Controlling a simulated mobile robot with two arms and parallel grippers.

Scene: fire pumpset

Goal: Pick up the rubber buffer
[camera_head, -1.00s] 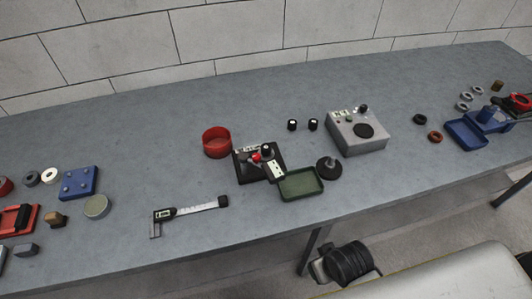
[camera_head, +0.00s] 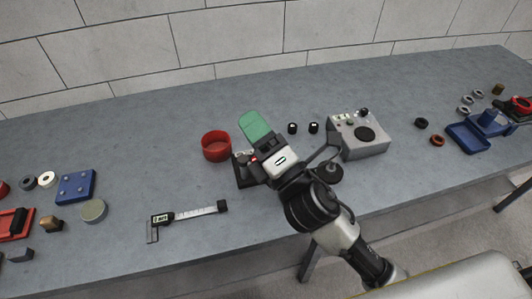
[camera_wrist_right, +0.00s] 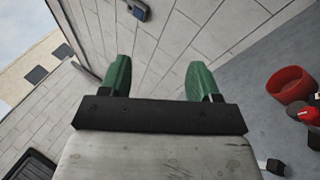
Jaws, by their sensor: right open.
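Two small black cylinders with pale tops stand side by side on the bench in the head view, a left one (camera_head: 292,128) and a right one (camera_head: 313,127). They look like rubber buffers, but I cannot tell which one the task names. My right gripper (camera_head: 257,126) is in the air over the bench, left of both cylinders and apart from them. In the wrist view its green fingers (camera_wrist_right: 160,77) are spread, with nothing between them. My left gripper is not in view.
A red bowl (camera_head: 216,146) stands left of my right gripper. A grey box (camera_head: 358,136) stands right of the cylinders. A caliper (camera_head: 187,215) lies at the front; the back of the bench is clear.

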